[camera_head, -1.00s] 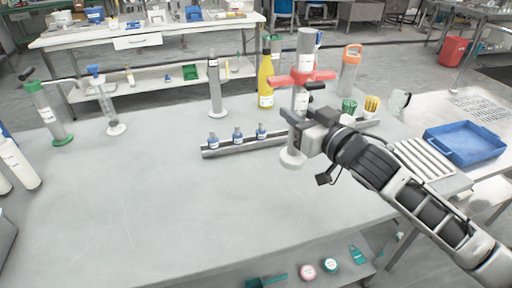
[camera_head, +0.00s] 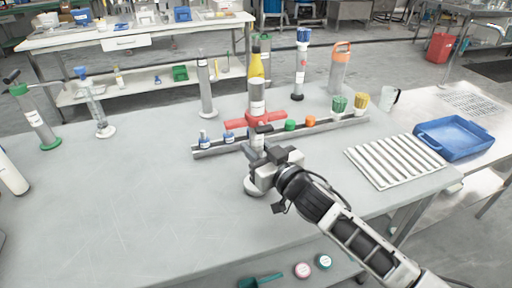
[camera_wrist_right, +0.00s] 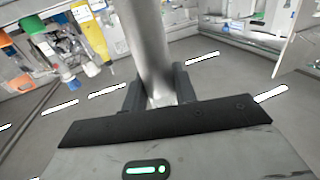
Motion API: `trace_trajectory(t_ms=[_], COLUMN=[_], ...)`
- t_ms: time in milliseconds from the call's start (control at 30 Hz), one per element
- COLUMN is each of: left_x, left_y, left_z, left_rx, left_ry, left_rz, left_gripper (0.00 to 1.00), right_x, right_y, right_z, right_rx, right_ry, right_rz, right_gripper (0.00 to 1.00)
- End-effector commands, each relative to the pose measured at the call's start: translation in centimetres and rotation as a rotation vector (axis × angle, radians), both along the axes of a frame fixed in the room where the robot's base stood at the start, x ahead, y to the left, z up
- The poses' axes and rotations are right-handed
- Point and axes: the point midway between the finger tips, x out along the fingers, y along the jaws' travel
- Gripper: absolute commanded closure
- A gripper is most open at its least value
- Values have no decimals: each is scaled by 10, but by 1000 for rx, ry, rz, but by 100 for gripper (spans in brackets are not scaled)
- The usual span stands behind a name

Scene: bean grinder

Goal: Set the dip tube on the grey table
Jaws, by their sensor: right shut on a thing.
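The dip tube appears to be the grey tube (camera_head: 257,93) with a label, a red crossbar below its top and a pale round foot (camera_head: 254,187). It is upright over the grey table (camera_head: 130,210). My right gripper (camera_head: 262,150) is shut on it between crossbar and foot. In the right wrist view the grey metal tube (camera_wrist_right: 146,45) stands between the two fingers (camera_wrist_right: 158,92). I cannot tell whether the foot touches the table. My left gripper is not in view.
A metal rail (camera_head: 212,150) with small bottles and coloured caps runs behind the tube. A white ribbed rack (camera_head: 395,160) and a blue tray (camera_head: 453,138) are at right. Green-footed and clear cylinders (camera_head: 40,125) stand at left. The table's front left is clear.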

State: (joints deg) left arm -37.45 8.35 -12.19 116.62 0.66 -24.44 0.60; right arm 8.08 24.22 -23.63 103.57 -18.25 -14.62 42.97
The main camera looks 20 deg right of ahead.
Motion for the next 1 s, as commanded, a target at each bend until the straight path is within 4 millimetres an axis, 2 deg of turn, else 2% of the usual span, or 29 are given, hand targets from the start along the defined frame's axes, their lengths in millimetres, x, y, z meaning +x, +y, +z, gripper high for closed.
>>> trace_trajectory(t_ms=[167,200,233,267,567,667,1000], left_x=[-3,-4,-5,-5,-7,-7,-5], left_y=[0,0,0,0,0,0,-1], left_z=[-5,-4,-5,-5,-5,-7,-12], left_rx=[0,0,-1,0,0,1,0], left_ry=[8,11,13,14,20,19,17], left_rz=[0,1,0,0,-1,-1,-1], left_gripper=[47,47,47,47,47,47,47], right_x=[0,0,0,0,0,-7,-74], right_y=[0,0,0,0,0,-3,-23], right_z=[-3,-3,-2,-3,1,-1,-2], right_rx=[1,-1,-1,-1,-1,-1,0], right_ry=[-3,0,0,0,0,2,3], right_rz=[1,0,0,0,0,0,0], right_gripper=[100,61,53,50,50,50,50])
